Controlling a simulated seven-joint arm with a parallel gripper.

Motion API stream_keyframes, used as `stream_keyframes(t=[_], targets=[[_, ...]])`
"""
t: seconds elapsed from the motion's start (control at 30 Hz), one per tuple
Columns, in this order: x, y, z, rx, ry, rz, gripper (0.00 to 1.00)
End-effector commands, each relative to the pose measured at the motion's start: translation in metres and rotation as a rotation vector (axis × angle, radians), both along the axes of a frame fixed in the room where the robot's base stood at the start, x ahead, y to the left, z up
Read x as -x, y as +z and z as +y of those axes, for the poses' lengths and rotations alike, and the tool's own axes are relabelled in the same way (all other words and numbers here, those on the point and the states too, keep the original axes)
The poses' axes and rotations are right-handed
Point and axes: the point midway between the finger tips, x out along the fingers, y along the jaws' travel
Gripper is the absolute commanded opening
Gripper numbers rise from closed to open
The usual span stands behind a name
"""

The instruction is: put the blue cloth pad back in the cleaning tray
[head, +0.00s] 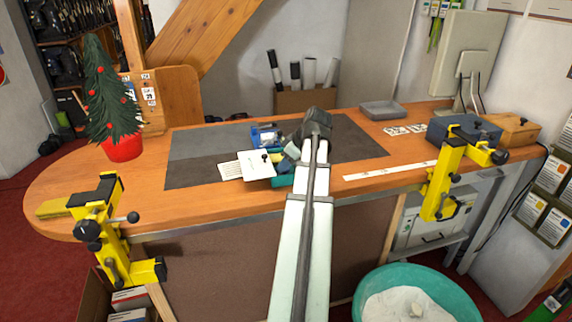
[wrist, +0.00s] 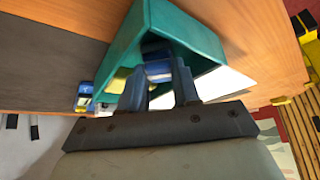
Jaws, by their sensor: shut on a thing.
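The teal cleaning tray (wrist: 205,40) fills the upper middle of the wrist view. In the head view only parts of the teal tray (head: 281,181) show, beside my arm and under a white card. My gripper (wrist: 160,75) reaches in over the tray's opening, its fingers shut on the blue cloth pad (wrist: 158,68). The pad is within the tray's outline; I cannot tell whether it touches the floor. In the head view the arm hides the pad and fingertips. A yellow item (wrist: 117,82) shows by the tray's edge.
A white card (head: 256,170) lies against the tray's left side. A blue item (head: 264,136) is behind it on the dark mat (head: 200,170). Yellow clamps (head: 100,215) grip the bench's front edge. The mat's right part is clear.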

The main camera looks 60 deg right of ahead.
Motion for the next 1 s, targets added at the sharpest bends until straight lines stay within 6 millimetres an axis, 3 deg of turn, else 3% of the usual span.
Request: stream_keyframes(t=[0.37, 0.4, 0.47, 0.77, 1.0], targets=[[0.0, -0.003, 0.0, 0.0, 0.0, 0.0, 0.03], [0.0, -0.003, 0.0, 0.001, -0.001, 0.0, 0.35], [0.0, -0.003, 0.0, 0.001, -0.001, 0.0, 0.41], [0.0, -0.001, 0.0, 0.001, -0.001, 0.0, 0.42], [0.01, 0.018, -0.001, 0.002, -0.002, -0.001, 0.42]])
